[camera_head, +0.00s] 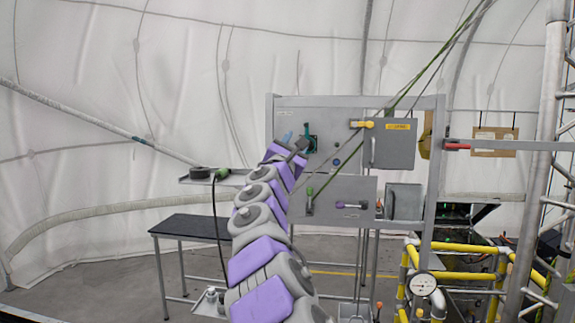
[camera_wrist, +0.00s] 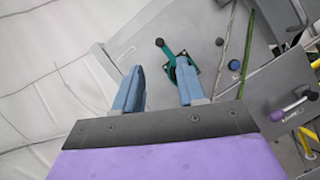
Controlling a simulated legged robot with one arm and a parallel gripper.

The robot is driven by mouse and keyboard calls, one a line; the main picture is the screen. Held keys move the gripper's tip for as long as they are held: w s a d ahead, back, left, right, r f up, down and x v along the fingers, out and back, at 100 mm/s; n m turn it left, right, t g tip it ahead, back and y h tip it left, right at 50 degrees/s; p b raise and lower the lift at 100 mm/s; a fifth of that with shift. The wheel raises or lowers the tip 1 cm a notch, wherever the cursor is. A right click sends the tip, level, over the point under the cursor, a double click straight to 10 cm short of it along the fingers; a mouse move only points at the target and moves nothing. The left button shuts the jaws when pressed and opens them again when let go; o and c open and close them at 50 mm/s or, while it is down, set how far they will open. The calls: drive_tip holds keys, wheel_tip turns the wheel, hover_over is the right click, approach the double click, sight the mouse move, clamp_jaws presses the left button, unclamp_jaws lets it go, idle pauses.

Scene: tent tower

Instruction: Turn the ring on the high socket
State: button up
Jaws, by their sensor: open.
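The high socket (camera_head: 310,143) sits on the upper grey panel and carries a teal ring with a handle. In the wrist view the teal ring (camera_wrist: 171,66) has an arm reaching up left to a black knob. A black square plate lies behind it. My gripper (camera_wrist: 160,78) is open, with two blue fingers spread apart and nothing seen between them. The right finger overlaps the lower part of the ring in the picture; I cannot tell if they touch. In the head view my gripper (camera_head: 294,140) is just left of the socket, partly hiding that area.
A grey box (camera_head: 393,147) with a yellow handle is right of the socket. A lower panel (camera_head: 330,190) has green and purple handles. Slanting ropes (camera_head: 440,58) cross in front of the panel. Yellow pipes (camera_head: 460,247) and scaffolding stand at right; a dark bench (camera_head: 190,226) stands at left.

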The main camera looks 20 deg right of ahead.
drive_tip(key=b+v, duration=0.1)
drive_tip(key=v, duration=0.5)
drive_tip(key=shift+a+f+b, duration=0.25)
drive_tip(key=shift+f+b, duration=0.05)
drive_tip(key=shift+b, duration=0.1)
drive_tip(key=shift+s, duration=0.1)
